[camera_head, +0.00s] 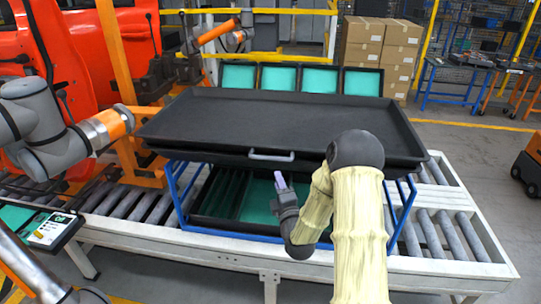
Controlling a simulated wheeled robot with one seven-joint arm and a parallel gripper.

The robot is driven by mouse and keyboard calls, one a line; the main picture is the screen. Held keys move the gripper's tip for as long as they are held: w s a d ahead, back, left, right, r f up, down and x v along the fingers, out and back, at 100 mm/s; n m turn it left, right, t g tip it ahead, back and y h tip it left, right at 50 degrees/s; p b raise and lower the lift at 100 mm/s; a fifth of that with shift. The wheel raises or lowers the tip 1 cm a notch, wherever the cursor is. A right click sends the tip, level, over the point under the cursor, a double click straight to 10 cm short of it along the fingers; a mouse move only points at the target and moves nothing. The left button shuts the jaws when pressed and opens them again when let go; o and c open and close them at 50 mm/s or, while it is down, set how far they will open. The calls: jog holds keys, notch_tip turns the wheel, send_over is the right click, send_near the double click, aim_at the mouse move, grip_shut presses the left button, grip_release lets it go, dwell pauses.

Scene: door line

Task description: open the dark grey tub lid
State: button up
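The dark grey tub lid (290,118) is a wide, shallow, tray-like panel in the middle of the view. It lies over a blue-framed tub. A pale grey bar handle (271,155) sits on its front edge. My gripper (279,181) is below and slightly right of the handle, pointing up, and looks apart from it. Its pale fingertips are small and seen from behind, so I cannot tell whether they are open. My arm hides part of the lid's front right edge. Teal compartments (262,203) show beneath the lid.
The blue frame (181,190) stands on a roller conveyor (440,225) with a white side rail. Several teal panels (280,77) stand behind the lid. Cardboard boxes (362,52) are stacked behind. The floor at right is mostly clear.

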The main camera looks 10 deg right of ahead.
aim_at(270, 159)
jog(key=w+p, duration=0.1)
jog(key=w, duration=0.2)
jog(key=w+r+p, duration=0.1)
jog(key=w, duration=0.3)
jog(key=w+r+p, duration=0.1)
jog(key=w+p, duration=0.1)
jog(key=w, duration=0.2)
grip_shut()
